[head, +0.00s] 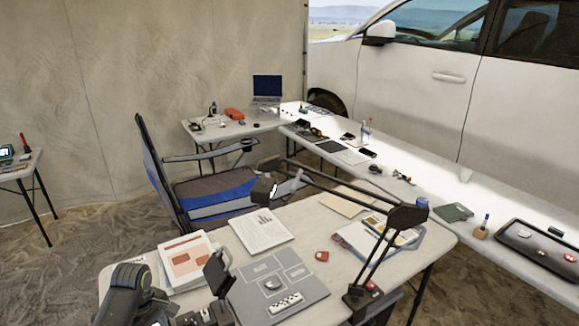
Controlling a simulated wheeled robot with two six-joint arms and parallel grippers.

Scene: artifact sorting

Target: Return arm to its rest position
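My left arm (128,290) comes in at the bottom left, over the near edge of the closest table (318,222). Its dark gripper (212,290) is beside the left edge of a grey sorting board (255,310) with marked fields. Whether its fingers are open or shut is not clear, and I see nothing held in it. A rounded grey piece (272,283) and a pale piece with dark marks (286,303) lie on the board. My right gripper is not in view.
A black jointed lamp (385,245) stands right of the board, its long arm reaching left over the table. Printed sheets (188,258), a paper (262,231), a red item (321,256) and a folder (360,240) lie around. A folding chair (215,190) stands behind.

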